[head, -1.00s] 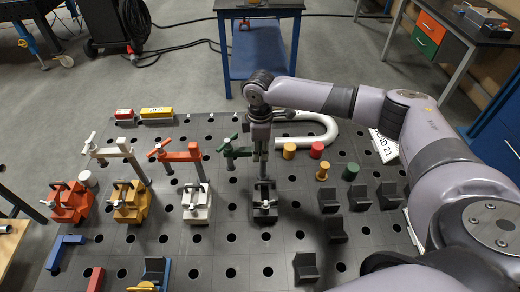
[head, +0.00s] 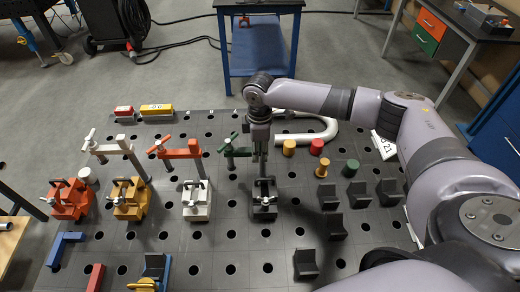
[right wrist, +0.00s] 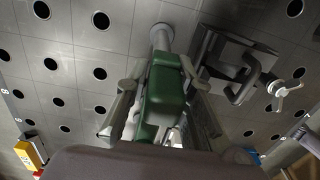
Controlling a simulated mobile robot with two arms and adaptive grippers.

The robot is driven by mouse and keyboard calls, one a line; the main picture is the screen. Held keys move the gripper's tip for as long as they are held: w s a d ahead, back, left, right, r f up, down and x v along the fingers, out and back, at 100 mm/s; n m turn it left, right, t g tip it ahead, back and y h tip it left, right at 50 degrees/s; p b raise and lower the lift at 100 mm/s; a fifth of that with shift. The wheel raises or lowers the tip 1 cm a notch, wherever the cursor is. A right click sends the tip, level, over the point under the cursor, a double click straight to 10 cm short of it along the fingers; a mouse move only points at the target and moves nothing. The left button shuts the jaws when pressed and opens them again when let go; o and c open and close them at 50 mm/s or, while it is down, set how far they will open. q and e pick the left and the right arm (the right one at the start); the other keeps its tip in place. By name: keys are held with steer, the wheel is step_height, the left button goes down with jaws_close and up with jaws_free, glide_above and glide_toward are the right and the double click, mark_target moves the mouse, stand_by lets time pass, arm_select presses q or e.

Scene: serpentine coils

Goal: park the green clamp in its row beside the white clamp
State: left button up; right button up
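The green clamp (head: 238,152) stands upright at the right end of a row of bar clamps, its handle pointing left. It also shows in the right wrist view (right wrist: 164,95), with its post running down towards the plate. My right gripper (right wrist: 158,80) is above the plate with one finger on each side of the green clamp. Whether both fingers press on it I cannot tell. The white clamp (head: 112,149) stands at the row's left end, with a red clamp (head: 180,153) between it and the green one. My left gripper is out of view.
A black vise (head: 264,205) sits just in front of the green clamp, beside white (head: 196,204), yellow (head: 130,203) and red (head: 70,203) vises. Small cylinders and black angle blocks (head: 358,194) lie to the right. A curved pale pipe (head: 308,138) lies behind.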

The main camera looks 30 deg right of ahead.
steer(key=o, duration=0.4)
steer(key=shift+s, duration=0.1)
step_height(320, 180, up, 12)
stand_by(0.5)
